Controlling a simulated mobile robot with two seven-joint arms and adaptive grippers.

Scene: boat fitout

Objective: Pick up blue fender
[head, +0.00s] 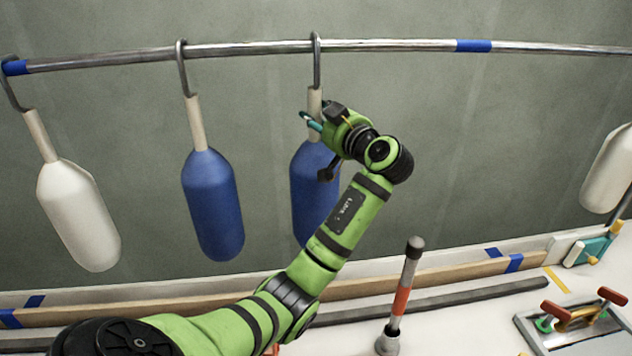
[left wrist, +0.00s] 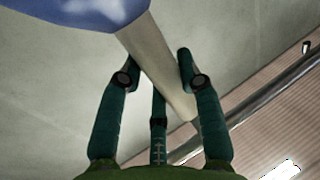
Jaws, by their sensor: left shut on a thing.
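Two blue fenders hang by hooks from the rail (head: 250,48). One blue fender (head: 213,205) hangs free on the left. The other blue fender (head: 304,185) hangs to its right, partly hidden behind my left arm. My left gripper (head: 313,124) is shut on the pale neck of this right-hand fender, just below its hook. In the left wrist view, the gripper's teal fingers (left wrist: 158,66) stand on both sides of the pale neck, with the fender's blue body (left wrist: 62,14) at the top left. My right gripper is not in view.
White fenders hang at the far left (head: 78,215) and far right (head: 610,170). Below, an upright lamp-like stick (head: 402,300) with an orange band stands on the bench. A tray with red-handled items (head: 575,325) lies at the lower right. The wall between the right-hand fenders is clear.

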